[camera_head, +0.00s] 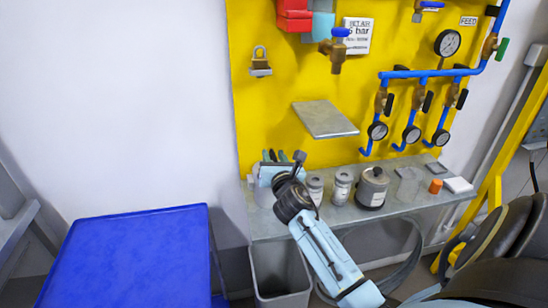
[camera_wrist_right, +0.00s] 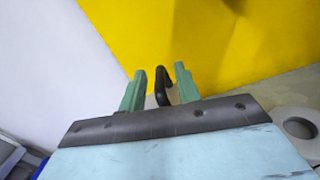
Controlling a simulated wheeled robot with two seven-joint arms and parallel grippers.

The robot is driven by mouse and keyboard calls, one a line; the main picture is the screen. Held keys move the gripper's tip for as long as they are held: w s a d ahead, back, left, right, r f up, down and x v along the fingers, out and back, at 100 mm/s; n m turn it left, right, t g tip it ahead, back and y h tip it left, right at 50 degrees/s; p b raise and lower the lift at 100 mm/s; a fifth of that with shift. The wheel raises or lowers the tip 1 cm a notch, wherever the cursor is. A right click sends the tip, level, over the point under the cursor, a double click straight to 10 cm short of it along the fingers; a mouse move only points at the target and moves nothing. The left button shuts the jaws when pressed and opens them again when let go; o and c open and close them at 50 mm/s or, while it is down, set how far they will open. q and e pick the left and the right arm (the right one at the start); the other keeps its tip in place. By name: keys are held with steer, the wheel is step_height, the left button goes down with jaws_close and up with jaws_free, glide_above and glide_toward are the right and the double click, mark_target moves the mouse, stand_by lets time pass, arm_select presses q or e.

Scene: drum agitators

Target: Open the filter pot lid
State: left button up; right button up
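A grey metal pot (camera_head: 372,188) with a dark knob on its lid stands on the shelf; it looks like the filter pot, and its lid looks shut. My right gripper (camera_head: 280,156) is left of it, over the shelf's left end, fingers upward in the picture. In the right wrist view the green fingers (camera_wrist_right: 160,88) are apart. A black bent handle (camera_wrist_right: 163,82) shows between them, with gaps on both sides; what it belongs to is hidden by the gripper. My left gripper is out of view.
Two small labelled jars (camera_head: 342,186) stand between my right gripper and the pot. An orange cap (camera_head: 435,186) and a white block (camera_head: 458,185) lie to the right. A small grey plate (camera_head: 325,119) projects above the shelf. A grey bin (camera_head: 279,275) stands below.

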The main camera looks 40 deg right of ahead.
steer(key=shift+w+d, duration=0.1)
steer(key=shift+w, duration=0.1)
jaws_close()
stand_by(0.4)
